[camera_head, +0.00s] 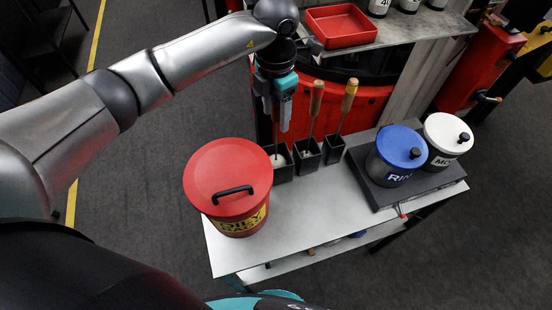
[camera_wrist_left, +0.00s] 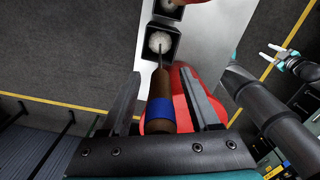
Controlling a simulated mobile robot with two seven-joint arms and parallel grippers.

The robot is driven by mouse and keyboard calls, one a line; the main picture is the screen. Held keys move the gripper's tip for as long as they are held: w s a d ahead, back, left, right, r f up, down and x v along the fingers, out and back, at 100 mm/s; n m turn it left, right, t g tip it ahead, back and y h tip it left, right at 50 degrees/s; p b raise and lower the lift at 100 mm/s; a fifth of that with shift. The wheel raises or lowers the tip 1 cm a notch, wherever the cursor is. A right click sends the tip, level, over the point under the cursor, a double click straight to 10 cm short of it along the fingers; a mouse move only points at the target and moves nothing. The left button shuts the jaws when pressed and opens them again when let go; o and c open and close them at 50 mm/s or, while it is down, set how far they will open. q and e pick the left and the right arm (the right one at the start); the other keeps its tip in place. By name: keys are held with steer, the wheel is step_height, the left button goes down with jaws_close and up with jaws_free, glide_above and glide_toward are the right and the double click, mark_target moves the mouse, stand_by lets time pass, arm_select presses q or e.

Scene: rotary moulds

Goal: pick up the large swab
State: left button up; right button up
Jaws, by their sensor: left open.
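Three swabs stand in black square holders on the grey-white table. My left gripper (camera_head: 277,113) is over the leftmost holder (camera_head: 279,164) in the head view, pointing down. In the left wrist view, the leftmost swab's brown wooden handle with a blue band (camera_wrist_left: 161,110) lies between the open fingers of the gripper (camera_wrist_left: 159,88). Its thin shaft runs down into a holder with a white round head (camera_wrist_left: 160,42). The middle swab (camera_head: 316,100) and right swab (camera_head: 349,96) stand upright with wooden handles. My right gripper (camera_wrist_left: 270,53) shows small, empty, fingers apart.
A red lidded bin (camera_head: 228,180) stands close to the holders on the left. A blue-lidded pot (camera_head: 397,153) and a white-lidded pot (camera_head: 446,138) stand on a dark slab at the right. A red tray (camera_head: 341,26) lies on the bench behind. The table's front middle is clear.

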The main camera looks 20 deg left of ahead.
arm_select(q)
jaws_close()
stand_by(0.3)
steer(key=shift+r, duration=0.15)
stand_by(0.3)
step_height(320, 180, up, 11)
steer(key=shift+w+f+b, duration=0.1)
steer(key=shift+f+b, duration=0.05)
steer(key=shift+b, duration=0.6)
step_height(320, 180, up, 9)
steer(key=c, duration=0.6)
jaws_free()
steer(key=shift+c, duration=0.2)
jaws_close()
